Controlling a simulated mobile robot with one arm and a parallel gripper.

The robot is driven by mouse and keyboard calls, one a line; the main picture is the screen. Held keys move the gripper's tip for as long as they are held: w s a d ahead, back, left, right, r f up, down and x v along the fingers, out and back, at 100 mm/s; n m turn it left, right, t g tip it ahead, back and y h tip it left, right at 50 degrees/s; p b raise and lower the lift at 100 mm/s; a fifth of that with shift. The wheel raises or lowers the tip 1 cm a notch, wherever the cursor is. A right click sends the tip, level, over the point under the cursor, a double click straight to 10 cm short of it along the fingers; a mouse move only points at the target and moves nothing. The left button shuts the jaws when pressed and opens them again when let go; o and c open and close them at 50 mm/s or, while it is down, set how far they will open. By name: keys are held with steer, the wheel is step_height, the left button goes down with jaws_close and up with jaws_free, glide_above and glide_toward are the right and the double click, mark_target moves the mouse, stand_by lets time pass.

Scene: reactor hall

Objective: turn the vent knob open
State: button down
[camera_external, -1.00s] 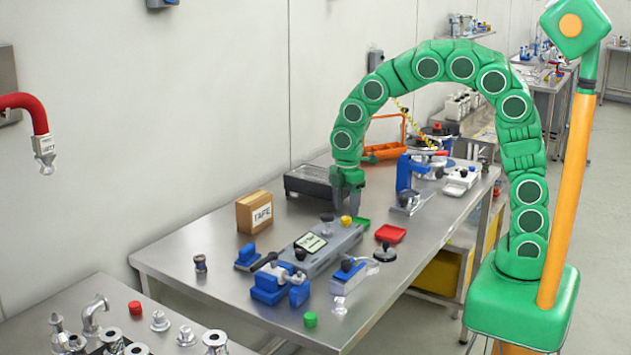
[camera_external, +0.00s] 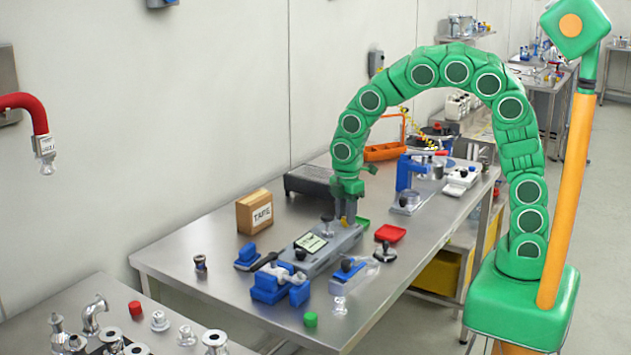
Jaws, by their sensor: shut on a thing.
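A long grey fixture (camera_external: 325,257) with a pale label (camera_external: 310,243) and a dark-topped metal post (camera_external: 327,227) lies on the steel table. My gripper (camera_external: 345,221) points down at the far right end of this fixture, with its fingers low against it. It is shut on the yellow knob at that end. The fingers hide the knob, so its turn angle cannot be seen.

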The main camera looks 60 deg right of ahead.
steer(key=shift+m, duration=0.3)
steer(key=m, duration=1.2)
steer(key=shift+m, duration=0.4)
steer(key=m, duration=1.3)
steer(key=c, duration=0.8)
jaws_free()
